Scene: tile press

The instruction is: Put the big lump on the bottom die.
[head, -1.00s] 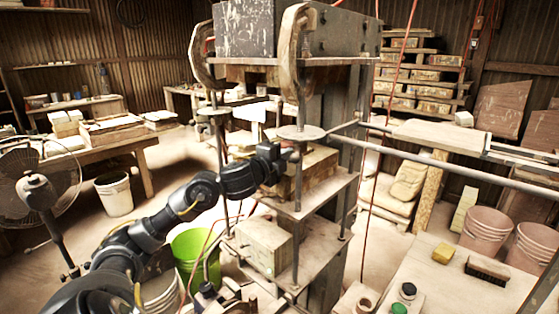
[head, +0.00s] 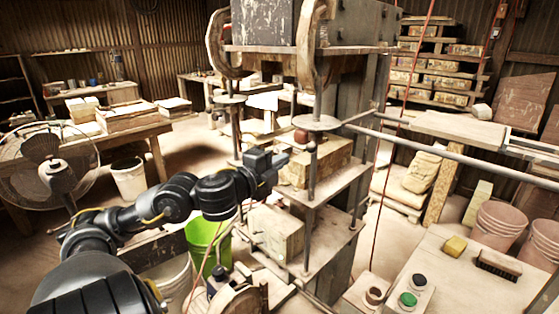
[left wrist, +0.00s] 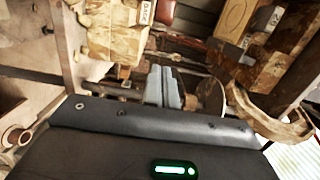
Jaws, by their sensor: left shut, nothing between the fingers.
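The big lump (head: 301,135) is a small reddish-brown ball on top of the bottom die (head: 328,163), a pale block on the press's middle plate. In the left wrist view the lump (left wrist: 166,11) shows at the top edge, against the labelled die (left wrist: 108,38). The upper die (left wrist: 236,22) is to its right there, with a gap between. My left gripper (head: 284,158) is shut and empty, just left of the bottom die and apart from the lump. Its closed fingers (left wrist: 163,88) show in the left wrist view. My right gripper is not in view.
The press's posts and round collars (head: 316,122) stand close to my left gripper. A second block (head: 276,232) sits on the lower plate. A green bucket (head: 207,245) stands below my arm. At the right, a bench holds a brush (head: 498,265), a yellow sponge (head: 455,246) and a green button (head: 407,299).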

